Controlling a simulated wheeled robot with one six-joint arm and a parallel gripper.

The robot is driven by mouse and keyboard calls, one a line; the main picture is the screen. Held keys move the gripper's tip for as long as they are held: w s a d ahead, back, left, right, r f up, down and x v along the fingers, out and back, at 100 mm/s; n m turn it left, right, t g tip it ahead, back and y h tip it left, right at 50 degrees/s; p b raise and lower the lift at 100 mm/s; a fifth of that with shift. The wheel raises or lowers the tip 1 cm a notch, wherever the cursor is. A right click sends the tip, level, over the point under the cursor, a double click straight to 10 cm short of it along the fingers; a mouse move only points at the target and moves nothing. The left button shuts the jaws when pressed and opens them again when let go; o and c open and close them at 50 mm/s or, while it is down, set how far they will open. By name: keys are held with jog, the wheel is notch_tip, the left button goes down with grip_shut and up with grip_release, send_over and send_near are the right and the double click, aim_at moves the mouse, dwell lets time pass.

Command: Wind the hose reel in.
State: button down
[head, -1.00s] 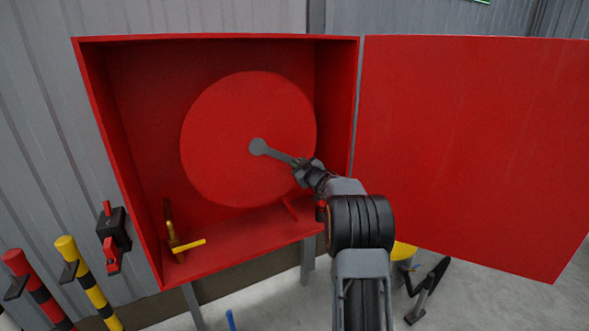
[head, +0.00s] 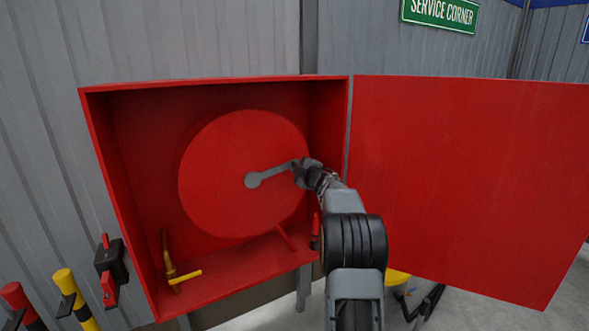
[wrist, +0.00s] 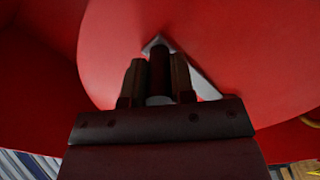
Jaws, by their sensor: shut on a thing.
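The hose reel (head: 225,150) is a big red disc inside an open red wall cabinet. Its grey crank (head: 272,174) runs from the hub at the disc's middle out to the right and slightly up. My gripper (head: 300,172) is at the outer end of the crank. In the wrist view my gripper (wrist: 159,78) has its two fingers closed on a dark upright crank handle (wrist: 158,70), with the grey crank arm (wrist: 203,86) behind. A short red bar (head: 285,237) shows below the reel; I cannot tell whether it is hose.
The red cabinet door (head: 460,180) stands open to the right. A brass valve (head: 168,260) with a yellow lever sits at the cabinet's lower left. A black and red box (head: 110,265) and striped posts (head: 72,290) are outside left. A yellow object (head: 397,277) stands below the door.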

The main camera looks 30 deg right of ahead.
jog(key=shift+r+n, duration=0.3)
jog(key=shift+r, duration=0.1)
jog(key=shift+a, duration=0.1)
jog(key=c, duration=1)
grip_release()
jog(key=shift+o, duration=0.2)
jog(key=s, duration=1.4)
jog(key=shift+a+b, duration=0.3)
jog(key=shift+b, duration=0.05)
